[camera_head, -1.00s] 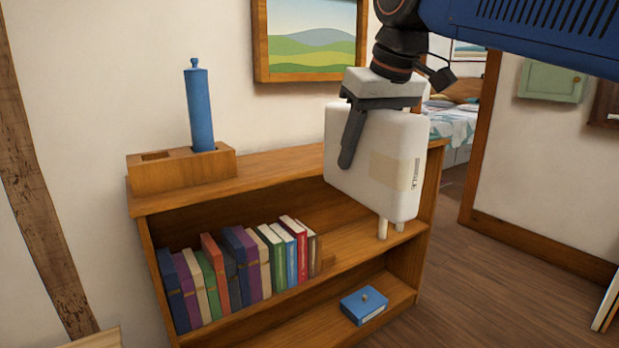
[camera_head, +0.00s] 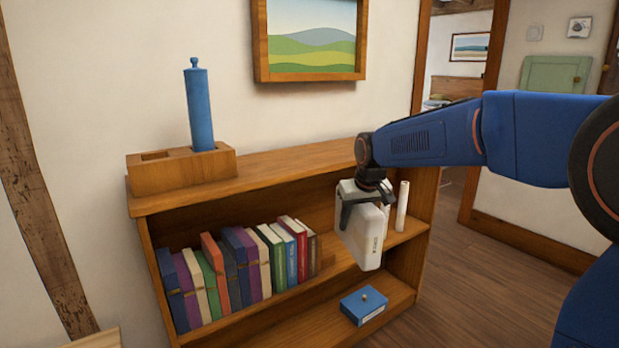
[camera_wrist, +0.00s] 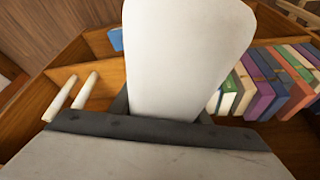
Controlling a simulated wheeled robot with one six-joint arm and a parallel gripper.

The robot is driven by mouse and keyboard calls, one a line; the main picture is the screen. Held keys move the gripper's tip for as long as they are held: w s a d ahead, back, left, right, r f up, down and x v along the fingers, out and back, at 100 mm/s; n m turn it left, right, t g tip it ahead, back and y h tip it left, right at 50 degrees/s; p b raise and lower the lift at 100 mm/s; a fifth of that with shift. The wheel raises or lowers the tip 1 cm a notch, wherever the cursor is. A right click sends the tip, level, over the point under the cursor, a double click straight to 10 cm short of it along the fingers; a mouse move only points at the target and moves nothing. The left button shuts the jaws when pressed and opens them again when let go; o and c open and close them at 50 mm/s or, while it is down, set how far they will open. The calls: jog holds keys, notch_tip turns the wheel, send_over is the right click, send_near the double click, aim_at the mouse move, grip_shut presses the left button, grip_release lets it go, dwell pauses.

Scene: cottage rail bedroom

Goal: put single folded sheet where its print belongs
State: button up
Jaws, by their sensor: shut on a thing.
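My gripper (camera_head: 362,212) is shut on the white folded sheet (camera_head: 356,238), which looks like a thick slab with rounded corners. Small dark print shows on its right edge in the head view, too small to read. The gripper holds it from above, hanging upright at the front of the shelf unit (camera_head: 290,165), right of the books. In the wrist view the sheet (camera_wrist: 185,60) fills the middle between the jaws and hides part of the shelf behind.
Several books (camera_head: 240,270) stand along the middle shelf. Two white rolls (camera_head: 402,206) stand at its right end. A blue cylinder (camera_head: 199,110) stands in a wooden holder (camera_head: 180,170) on top.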

jog(key=w+d+f+m, duration=0.15)
jog(key=d+f, duration=0.35)
jog(key=f, duration=0.7)
jog(key=w+d+f+m+h, duration=0.15)
jog(key=d+f, duration=0.45)
jog(key=f, duration=0.6)
jog(key=w+d+f, duration=0.2)
jog(key=d+f, duration=0.3)
jog(key=f, duration=0.8)
jog(key=s+f, duration=0.3)
jog(key=f, duration=1)
jog(key=shift+s+f, duration=0.25)
